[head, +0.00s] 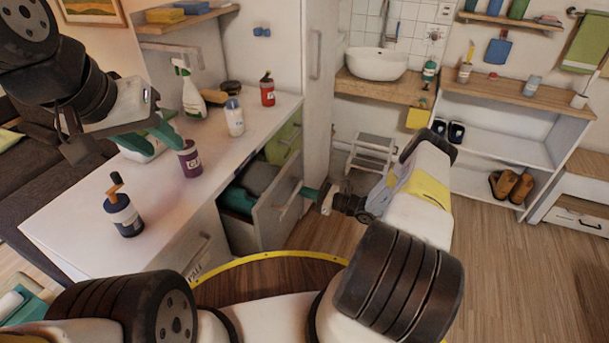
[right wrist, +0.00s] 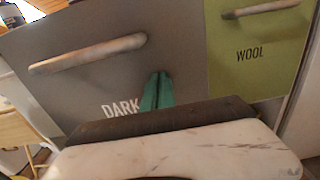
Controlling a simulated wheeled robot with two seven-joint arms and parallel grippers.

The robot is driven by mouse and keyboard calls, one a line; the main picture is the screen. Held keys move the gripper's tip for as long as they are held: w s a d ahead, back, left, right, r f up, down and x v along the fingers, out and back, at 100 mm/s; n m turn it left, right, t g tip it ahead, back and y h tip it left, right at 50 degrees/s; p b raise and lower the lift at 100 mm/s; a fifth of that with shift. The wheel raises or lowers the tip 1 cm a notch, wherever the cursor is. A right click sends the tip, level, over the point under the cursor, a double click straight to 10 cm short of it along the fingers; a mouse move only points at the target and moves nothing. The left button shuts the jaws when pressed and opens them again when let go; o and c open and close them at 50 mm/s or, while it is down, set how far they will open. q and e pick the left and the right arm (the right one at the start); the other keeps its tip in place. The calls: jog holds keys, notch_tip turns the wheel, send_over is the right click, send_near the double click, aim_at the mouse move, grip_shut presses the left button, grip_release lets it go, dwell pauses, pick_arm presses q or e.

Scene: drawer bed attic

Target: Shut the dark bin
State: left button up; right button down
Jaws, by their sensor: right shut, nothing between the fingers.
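The dark bin is a grey pull-out under the white counter, and its front panel (head: 275,220) stands out from the cabinet with grey and teal cloth (head: 240,197) showing inside. In the right wrist view its front (right wrist: 85,85) reads "DARK" and has a wooden handle (right wrist: 88,54). My right gripper (head: 308,193) is in front of this panel. Its green fingers (right wrist: 157,90) are together and empty, below and right of the handle; I cannot tell whether they touch the panel. My left gripper (head: 155,136) is over the counter with its green fingers apart, near a purple jar (head: 190,158).
A green bin labelled "WOOL" (right wrist: 260,50) is beside the dark one, also in the head view (head: 284,142). The counter (head: 185,205) holds a spray bottle (head: 188,92), a dark pump jar (head: 123,215) and other containers. A step stool (head: 372,150) stands behind my right arm.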

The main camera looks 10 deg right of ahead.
jog(key=x, duration=1.4)
jog(key=shift+w, duration=0.15)
jog(key=shift+w+a+r, duration=0.1)
jog(key=shift+a+r, duration=0.05)
jog(key=shift+a, duration=0.1)
